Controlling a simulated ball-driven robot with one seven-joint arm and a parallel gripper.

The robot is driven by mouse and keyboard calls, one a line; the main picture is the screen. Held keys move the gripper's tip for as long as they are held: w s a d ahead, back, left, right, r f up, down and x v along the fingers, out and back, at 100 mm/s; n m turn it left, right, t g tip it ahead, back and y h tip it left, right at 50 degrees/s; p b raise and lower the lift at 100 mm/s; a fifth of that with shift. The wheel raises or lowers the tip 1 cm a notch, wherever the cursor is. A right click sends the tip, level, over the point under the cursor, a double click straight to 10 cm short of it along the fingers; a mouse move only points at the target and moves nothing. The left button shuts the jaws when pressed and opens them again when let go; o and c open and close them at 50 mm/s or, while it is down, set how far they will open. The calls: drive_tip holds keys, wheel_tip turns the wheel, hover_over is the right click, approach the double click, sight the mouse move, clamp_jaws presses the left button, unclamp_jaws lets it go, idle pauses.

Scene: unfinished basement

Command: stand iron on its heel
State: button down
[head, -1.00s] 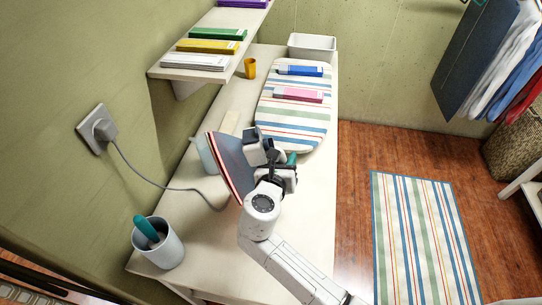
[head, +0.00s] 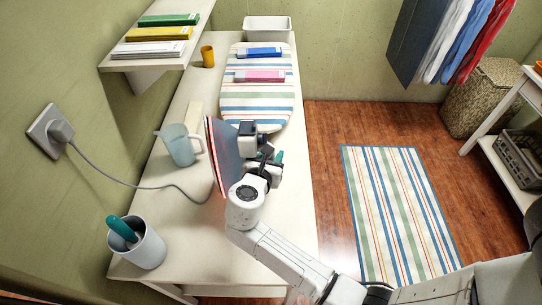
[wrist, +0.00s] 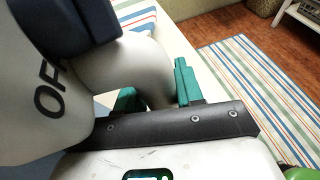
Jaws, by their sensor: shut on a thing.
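The iron (head: 224,150) is held over the worktop with its dark, red-edged soleplate facing left and close to vertical. In the wrist view the iron's white body with "OFF" lettering (wrist: 50,88) and dark blue part (wrist: 75,25) fill the upper left. My gripper (wrist: 157,90) is shut on the iron, its teal fingers either side of a curved white part. In the head view my gripper (head: 265,162) is on the iron's right side. The heel's contact with the table is hidden. The cord (head: 140,186) runs from the wall outlet (head: 50,132) to the iron's lower end.
A clear jug (head: 180,146) stands just left of the iron. A grey cup (head: 142,250) with a teal-handled thing is at the front left. A striped ironing pad (head: 255,105) with blue and pink boxes lies behind. Bare worktop (head: 185,235) lies in front.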

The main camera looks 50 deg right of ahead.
drive_tip(key=shift+f+b, duration=1.85)
drive_tip(key=shift+b, duration=0.35)
drive_tip(key=shift+f, duration=0.3)
drive_tip(key=c, duration=0.6)
unclamp_jaws()
drive_tip(key=shift+c, duration=0.2)
drive_tip(key=shift+f, duration=0.25)
drive_tip(key=v, duration=1.1)
drive_tip(key=shift+r, duration=0.1)
